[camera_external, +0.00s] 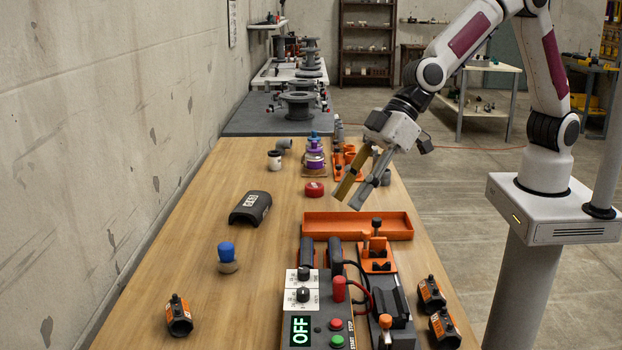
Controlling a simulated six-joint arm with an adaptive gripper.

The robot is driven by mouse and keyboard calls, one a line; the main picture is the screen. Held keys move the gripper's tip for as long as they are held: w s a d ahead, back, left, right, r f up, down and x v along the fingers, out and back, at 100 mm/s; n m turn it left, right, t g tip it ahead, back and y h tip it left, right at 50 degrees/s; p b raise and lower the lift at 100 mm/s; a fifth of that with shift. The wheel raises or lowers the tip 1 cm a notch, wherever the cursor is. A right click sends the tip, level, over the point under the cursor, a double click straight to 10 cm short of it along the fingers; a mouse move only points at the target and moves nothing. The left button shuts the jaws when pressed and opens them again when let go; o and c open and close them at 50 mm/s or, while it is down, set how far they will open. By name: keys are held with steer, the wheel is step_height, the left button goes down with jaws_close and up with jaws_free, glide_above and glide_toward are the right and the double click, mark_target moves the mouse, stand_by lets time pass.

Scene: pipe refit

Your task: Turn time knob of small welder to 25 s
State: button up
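The small welder (318,309) is a grey box at the bottom centre, with a green "OFF" display (300,330). Two black knobs sit on white dial plates above the display, a far knob (304,273) and a near knob (303,295). The dial markings are too small to read, so I cannot tell which is the time knob or its setting. A red stop button (336,324) and a green start button (337,341) are beside the display. My gripper (349,201) is above the table, behind the welder and well apart from it. Its fingers are apart and appear empty.
An orange tray (358,217) lies between my gripper and the welder. A red-topped post (339,289), dark handles and cables stand close to the knobs. An orange clamp fixture (377,262) is right of the welder. Black fittings (444,328) lie at the right edge.

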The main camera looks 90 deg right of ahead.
mark_target(307, 269)
steer(key=a+f+m+t, duration=0.1)
steer(key=f+t, duration=0.1)
steer(key=f, duration=0.1)
steer(key=s+a+f+m+t+h, duration=0.1)
steer(key=f+t, duration=0.1)
steer(key=f, duration=0.1)
steer(key=s+a+f+m+t+h, duration=0.1)
steer(key=f, duration=0.2)
steer(key=shift+s+a+f+t, duration=0.2)
steer(key=shift+a+f+t, duration=0.1)
steer(key=shift+t, duration=0.1)
steer(key=shift+s+d+t+h, duration=0.3)
steer(key=shift+s+d+t, duration=0.1)
steer(key=shift+w+f, duration=0.1)
steer(key=shift+x, duration=5.95)
jaws_close()
